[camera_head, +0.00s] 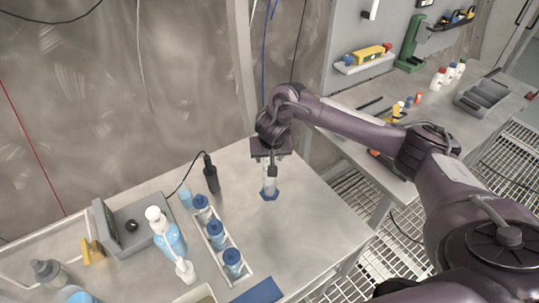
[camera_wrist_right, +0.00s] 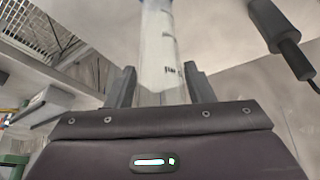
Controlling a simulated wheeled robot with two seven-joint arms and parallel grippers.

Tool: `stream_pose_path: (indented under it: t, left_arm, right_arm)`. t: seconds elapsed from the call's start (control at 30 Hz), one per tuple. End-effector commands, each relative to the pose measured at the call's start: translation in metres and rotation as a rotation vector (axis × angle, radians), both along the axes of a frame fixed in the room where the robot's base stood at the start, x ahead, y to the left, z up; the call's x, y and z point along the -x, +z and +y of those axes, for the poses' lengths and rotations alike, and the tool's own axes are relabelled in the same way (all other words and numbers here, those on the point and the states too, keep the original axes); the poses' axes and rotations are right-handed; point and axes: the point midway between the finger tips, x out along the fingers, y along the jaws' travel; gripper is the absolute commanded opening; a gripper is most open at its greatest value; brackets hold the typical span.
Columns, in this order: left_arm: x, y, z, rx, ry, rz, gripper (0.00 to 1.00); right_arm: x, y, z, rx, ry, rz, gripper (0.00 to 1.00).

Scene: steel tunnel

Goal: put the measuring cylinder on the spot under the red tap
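The measuring cylinder (camera_head: 269,181), clear with a blue foot, is upright at the middle right of the near steel table. My right gripper (camera_head: 271,165) is at its upper part. In the right wrist view the clear, marked cylinder (camera_wrist_right: 160,55) is between the two dark fingers of my right gripper (camera_wrist_right: 160,88). The fingers are close to its sides; I cannot tell whether they press on it. I also cannot tell whether the foot touches the table. My left gripper is not in view. No red tap and no spot under one can be made out.
A rack (camera_head: 216,246) with several blue-capped bottles stands left of the cylinder. A dark probe (camera_head: 211,178), a grey device (camera_head: 126,228) and a wash bottle (camera_head: 168,236) stand further left. The table is clear right of the cylinder. A second bench (camera_head: 440,125) stands at the right.

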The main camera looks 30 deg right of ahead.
Motion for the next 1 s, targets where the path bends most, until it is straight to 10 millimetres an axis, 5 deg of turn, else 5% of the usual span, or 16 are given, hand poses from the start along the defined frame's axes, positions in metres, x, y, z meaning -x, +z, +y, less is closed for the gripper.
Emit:
stream_pose_path:
  t: [0.47,0.6,0.8,1.0]
  left_arm:
    - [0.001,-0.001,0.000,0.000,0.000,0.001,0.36]
    - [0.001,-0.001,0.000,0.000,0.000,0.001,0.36]
    - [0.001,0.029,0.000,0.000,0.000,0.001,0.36]
    - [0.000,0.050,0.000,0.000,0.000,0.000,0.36]
  right_arm:
    - [0.000,0.007,0.001,-0.001,0.001,-0.003,0.61]
    - [0.008,0.028,0.004,0.000,0.003,-0.004,0.61]
    - [0.023,0.078,0.009,0.003,0.002,-0.006,0.61]
    - [0.036,0.106,0.015,0.002,0.002,-0.003,0.61]
